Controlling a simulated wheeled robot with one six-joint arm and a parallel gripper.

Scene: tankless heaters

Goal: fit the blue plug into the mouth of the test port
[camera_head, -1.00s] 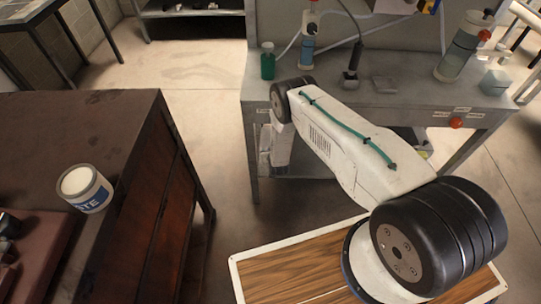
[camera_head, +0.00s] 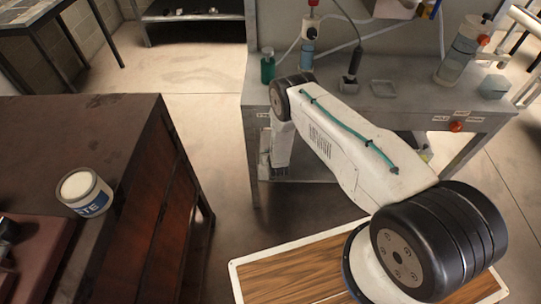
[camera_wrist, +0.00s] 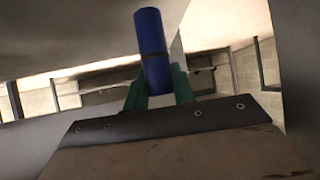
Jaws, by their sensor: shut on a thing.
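My gripper (camera_wrist: 158,90) shows in the wrist view with its two green fingers shut on the blue plug (camera_wrist: 151,42). The plug is a blue cylinder with a dark band low on it. It stands out beyond the fingertips with its far end free. In the head view my white arm reaches over to the front of the grey bench, and its far part hangs down there. The fingers and plug cannot be made out in that view. I cannot pick out the mouth of the test port in either view.
The grey bench (camera_head: 415,112) carries a green bottle (camera_head: 267,67), a shallow tray (camera_head: 383,89) and a clear cylinder (camera_head: 458,58). A red knob (camera_head: 456,126) is on its front edge. A brown cabinet (camera_head: 110,140) with a white tin (camera_head: 85,193) stands left. Floor lies between.

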